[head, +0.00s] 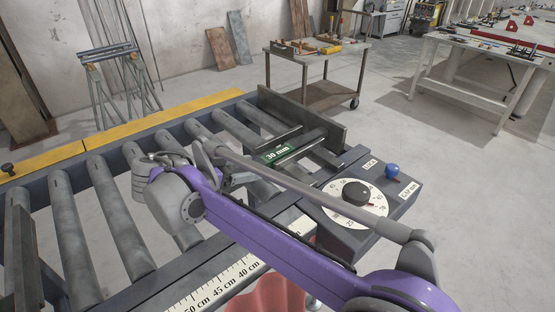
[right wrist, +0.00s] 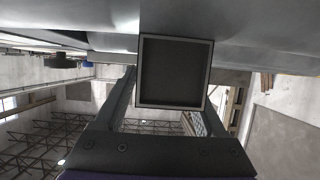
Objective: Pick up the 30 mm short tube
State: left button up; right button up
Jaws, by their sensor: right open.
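In the right wrist view, a square tube end (right wrist: 175,71) faces the camera, with a pale rim and a dark inside. I cannot tell for sure that it is the 30 mm short tube. My right gripper (right wrist: 168,80) is open, its fingers on either side of this end; I cannot tell whether they touch it. In the head view, a green "30 mm" label (head: 277,155) lies between grey bars at the far end of the roller bench. My purple right arm crosses in front of the bench and hides its gripper. I do not see my left gripper.
The roller bench (head: 118,215) fills the left, with a centimetre scale (head: 222,284) along its front. A dial box (head: 350,207) with a blue knob (head: 392,170) stands at its right end. A cart (head: 312,92) and a white table (head: 480,60) stand behind. Floor is clear at right.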

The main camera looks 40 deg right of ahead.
jog(key=shift+d+f, duration=0.25)
jog(key=shift+d, duration=0.35)
grip_shut()
dwell(1.0)
